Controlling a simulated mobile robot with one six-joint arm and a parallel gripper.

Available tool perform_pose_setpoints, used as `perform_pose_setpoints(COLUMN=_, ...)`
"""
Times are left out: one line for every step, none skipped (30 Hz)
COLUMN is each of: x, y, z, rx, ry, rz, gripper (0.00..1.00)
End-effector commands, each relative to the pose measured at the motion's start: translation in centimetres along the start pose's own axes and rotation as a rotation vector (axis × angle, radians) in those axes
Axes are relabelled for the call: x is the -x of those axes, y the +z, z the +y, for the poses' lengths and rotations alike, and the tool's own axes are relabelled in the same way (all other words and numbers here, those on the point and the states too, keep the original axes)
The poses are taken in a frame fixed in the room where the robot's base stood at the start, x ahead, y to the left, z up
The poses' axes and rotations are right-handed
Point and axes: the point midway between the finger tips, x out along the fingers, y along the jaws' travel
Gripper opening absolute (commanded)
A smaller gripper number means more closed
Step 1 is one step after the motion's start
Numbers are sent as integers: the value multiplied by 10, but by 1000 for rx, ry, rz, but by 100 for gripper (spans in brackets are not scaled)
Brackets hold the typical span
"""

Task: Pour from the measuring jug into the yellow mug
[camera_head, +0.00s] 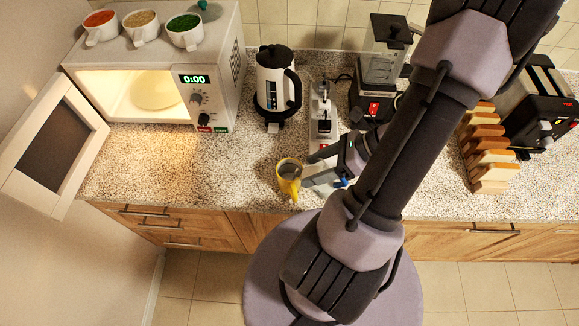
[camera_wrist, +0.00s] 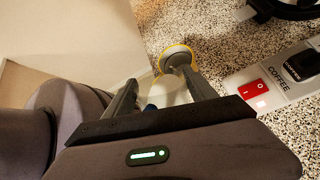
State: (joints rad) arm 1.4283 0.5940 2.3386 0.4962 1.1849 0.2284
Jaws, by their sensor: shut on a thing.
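The yellow mug (camera_head: 291,189) stands at the counter's front edge, left of my gripper. In the wrist view its yellow rim (camera_wrist: 176,47) shows just beyond the fingertips. My gripper (camera_head: 315,171) is shut on a pale, see-through thing, which I take to be the measuring jug (camera_wrist: 168,93). The jug sits between the two fingers in the wrist view, close to the mug. It is largely hidden by the fingers and overlaps the mug, so its tilt and contents cannot be made out.
An open microwave (camera_head: 215,85) with several small cups on top stands at the left. A bread rack (camera_head: 487,155) and toaster (camera_head: 540,105) are at the right. Counter left of the mug is clear.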

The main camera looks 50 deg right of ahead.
Motion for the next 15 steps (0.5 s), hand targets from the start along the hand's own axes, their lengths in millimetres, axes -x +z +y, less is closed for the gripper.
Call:
perform_pose_setpoints(x=0, y=1, z=0, rx=-1, ry=0, rz=4, gripper=12)
perform_pose_setpoints(x=0, y=2, z=0, rx=-2, ry=0, rz=7, gripper=12)
perform_pose_setpoints(x=0, y=2, z=0, rx=-4, ry=0, rz=11, gripper=12)
perform_pose_setpoints(x=0, y=2, z=0, rx=-5, ry=0, rz=15, gripper=12)
perform_pose_setpoints(x=0, y=3, z=0, rx=-7, ry=-1, rz=18, gripper=12)
perform_pose_setpoints(x=0, y=3, z=0, rx=-9, ry=-1, rz=23, gripper=12)
perform_pose_setpoints(x=0, y=3, z=0, rx=-10, ry=-1, rz=27, gripper=12)
perform_pose_setpoints(x=0, y=4, z=0, rx=-11, ry=-1, rz=30, gripper=12)
perform_pose_setpoints(x=0, y=4, z=0, rx=-12, ry=-1, rz=34, gripper=12)
perform_pose_setpoints(x=0, y=4, z=0, rx=-14, ry=-1, rz=37, gripper=12)
perform_pose_setpoints(x=0, y=4, z=0, rx=-16, ry=-1, rz=40, gripper=12)
perform_pose_setpoints(x=0, y=5, z=0, rx=-19, ry=0, rz=44, gripper=12)
perform_pose_setpoints(x=0, y=5, z=0, rx=-20, ry=0, rz=48, gripper=12)
perform_pose_setpoints(x=0, y=5, z=0, rx=-21, ry=0, rz=52, gripper=12)
perform_pose_setpoints(x=0, y=5, z=0, rx=-22, ry=-1, rz=56, gripper=12)
